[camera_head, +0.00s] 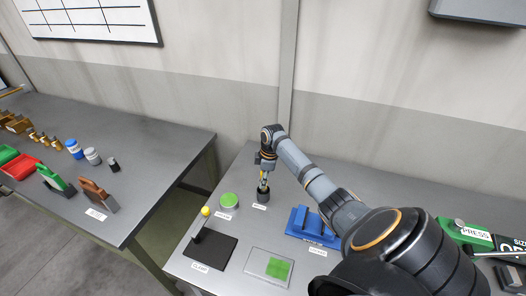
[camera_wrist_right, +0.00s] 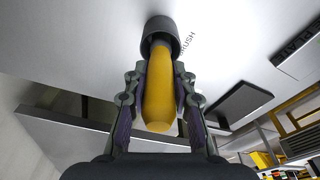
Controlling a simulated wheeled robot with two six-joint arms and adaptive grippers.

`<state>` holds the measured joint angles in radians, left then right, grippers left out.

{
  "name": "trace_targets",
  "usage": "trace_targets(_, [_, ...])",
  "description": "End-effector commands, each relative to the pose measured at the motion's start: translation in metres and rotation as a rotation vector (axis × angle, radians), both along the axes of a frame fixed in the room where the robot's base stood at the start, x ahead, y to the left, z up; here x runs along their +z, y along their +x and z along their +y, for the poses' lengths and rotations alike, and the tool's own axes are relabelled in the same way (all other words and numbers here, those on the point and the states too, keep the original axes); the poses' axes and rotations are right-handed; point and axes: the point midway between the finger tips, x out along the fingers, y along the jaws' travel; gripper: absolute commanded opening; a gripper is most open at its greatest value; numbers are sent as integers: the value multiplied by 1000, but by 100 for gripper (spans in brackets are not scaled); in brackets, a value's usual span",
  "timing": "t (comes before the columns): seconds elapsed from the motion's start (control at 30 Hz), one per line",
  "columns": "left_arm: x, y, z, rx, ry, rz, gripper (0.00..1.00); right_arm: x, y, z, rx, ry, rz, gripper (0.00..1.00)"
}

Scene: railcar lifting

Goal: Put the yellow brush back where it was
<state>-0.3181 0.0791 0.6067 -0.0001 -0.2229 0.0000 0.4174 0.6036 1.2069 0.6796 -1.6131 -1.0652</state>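The yellow brush (camera_wrist_right: 160,92) stands with its yellow handle up in a small dark cup (camera_wrist_right: 160,38), beside a label reading BRUSH. In the head view that dark cup (camera_head: 263,195) stands on the right-hand grey table, and only a sliver of the handle shows above it. My right gripper (camera_head: 263,178) is directly over the cup. In the wrist view the right gripper's fingers (camera_wrist_right: 160,72) lie along both sides of the handle and look closed on it. The brush's lower end is hidden inside the cup. My left gripper is not in view.
Near the cup are a green-topped round tin (camera_head: 229,200), a black mat (camera_head: 210,249) with a yellow-knobbed tool (camera_head: 205,211), a clear plate with a green square (camera_head: 279,268) and a blue holder (camera_head: 314,226). A second table (camera_head: 150,140) with tools stands left, across a gap.

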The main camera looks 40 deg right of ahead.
Motion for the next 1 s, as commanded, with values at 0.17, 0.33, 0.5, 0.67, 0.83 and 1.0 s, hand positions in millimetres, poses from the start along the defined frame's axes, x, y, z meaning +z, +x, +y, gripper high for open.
trace_targets(0.17, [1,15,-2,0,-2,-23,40,0,0,0,0,1,1,46])
trace_targets(0.33, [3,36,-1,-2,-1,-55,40,0,0,0,0,0,0,46])
trace_targets(0.5, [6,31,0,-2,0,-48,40,9,0,0,1,-1,-2,46])
trace_targets(0.67, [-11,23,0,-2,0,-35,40,37,-2,-6,2,-5,-4,46])
trace_targets(0.83, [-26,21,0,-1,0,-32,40,80,-6,-10,0,-4,-5,46])
trace_targets(1.0, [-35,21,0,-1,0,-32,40,111,-9,-13,0,0,-4,46])
